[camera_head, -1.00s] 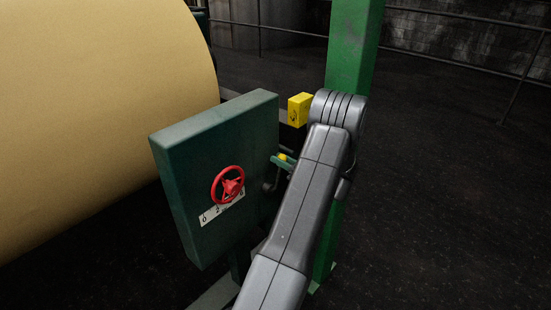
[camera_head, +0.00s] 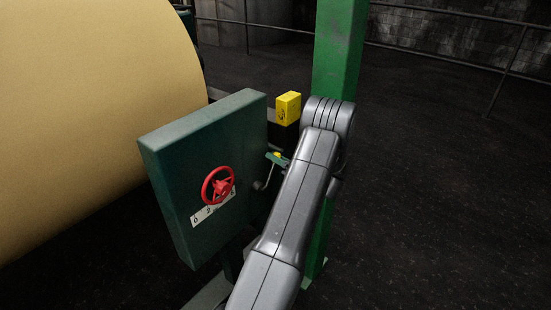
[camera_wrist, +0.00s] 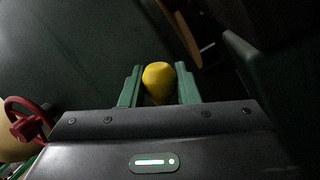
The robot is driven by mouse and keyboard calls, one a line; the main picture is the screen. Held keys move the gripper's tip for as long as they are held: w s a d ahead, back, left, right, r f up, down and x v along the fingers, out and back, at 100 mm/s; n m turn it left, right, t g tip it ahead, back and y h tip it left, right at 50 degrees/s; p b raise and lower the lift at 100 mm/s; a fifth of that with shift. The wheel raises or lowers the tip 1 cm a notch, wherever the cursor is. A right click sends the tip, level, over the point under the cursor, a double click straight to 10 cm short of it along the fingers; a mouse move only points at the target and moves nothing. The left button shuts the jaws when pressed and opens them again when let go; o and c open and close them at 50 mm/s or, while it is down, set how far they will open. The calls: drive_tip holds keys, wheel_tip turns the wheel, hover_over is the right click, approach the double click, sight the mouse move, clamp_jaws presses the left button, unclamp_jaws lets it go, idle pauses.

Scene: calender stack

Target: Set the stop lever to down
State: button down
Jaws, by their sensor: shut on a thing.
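The stop lever's yellow knob (camera_wrist: 158,80) sits between the two green fingers of my gripper (camera_wrist: 159,88) in the wrist view. The fingers are shut on it from both sides. In the head view the small yellow knob (camera_head: 277,154) shows at the right side of the green cabinet (camera_head: 190,165), with my gripper's green fingers (camera_head: 279,159) at it. Most of my gripper is hidden behind my grey arm there. A bent grey rod (camera_head: 263,184) shows just below the knob. I cannot tell how it joins the knob, nor the lever's exact angle.
A red handwheel (camera_head: 218,186) over a white scale plate (camera_head: 200,219) is on the cabinet's front. A yellow box (camera_head: 288,108) sits by the green post (camera_head: 339,50), close to my arm. A large tan roll (camera_head: 90,110) fills the left. Dark floor is open at right.

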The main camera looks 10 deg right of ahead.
drive_tip(key=c, duration=1.1)
unclamp_jaws()
drive_tip(key=shift+w+d+f, duration=0.1)
drive_tip(key=b+v, duration=0.1)
drive_tip(key=v, duration=1.2)
drive_tip(key=shift+s+d, duration=0.3)
drive_tip(key=p+x, duration=0.1)
drive_tip(key=x, duration=1.3)
drive_tip(key=shift+s, duration=0.1)
drive_tip(key=shift+s+d, duration=0.1)
